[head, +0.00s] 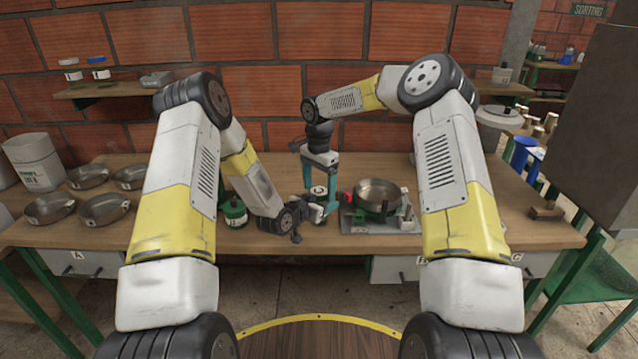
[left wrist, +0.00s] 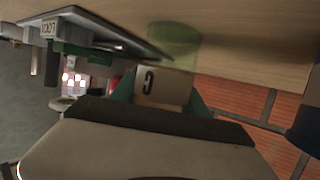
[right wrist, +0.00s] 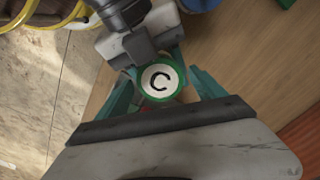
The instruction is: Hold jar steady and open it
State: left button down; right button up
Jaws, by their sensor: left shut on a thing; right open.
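The jar (right wrist: 160,82) has a green-rimmed round top with a white disc marked C, seen from above in the right wrist view. Its white side label with a C shows in the left wrist view (left wrist: 165,87). In the head view the jar's top (head: 319,190) is over the workbench, largely hidden by the grippers. My left gripper (head: 314,210) is shut on the jar's body from the left. My right gripper (head: 320,196) points down from above, its teal fingers open on either side of the jar's top. The lid appears on the jar.
A scale with a metal bowl (head: 378,194) stands just right of the jar. A green jar (head: 235,212) stands left of my left gripper. Several metal pans (head: 106,208) and a white bin (head: 36,162) are on the left of the workbench (head: 470,215).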

jog(key=c, duration=1.5)
jog(key=n, duration=0.6)
jog(key=shift+n, duration=0.4)
jog(key=o, duration=1.6)
jog(key=shift+r, duration=0.1)
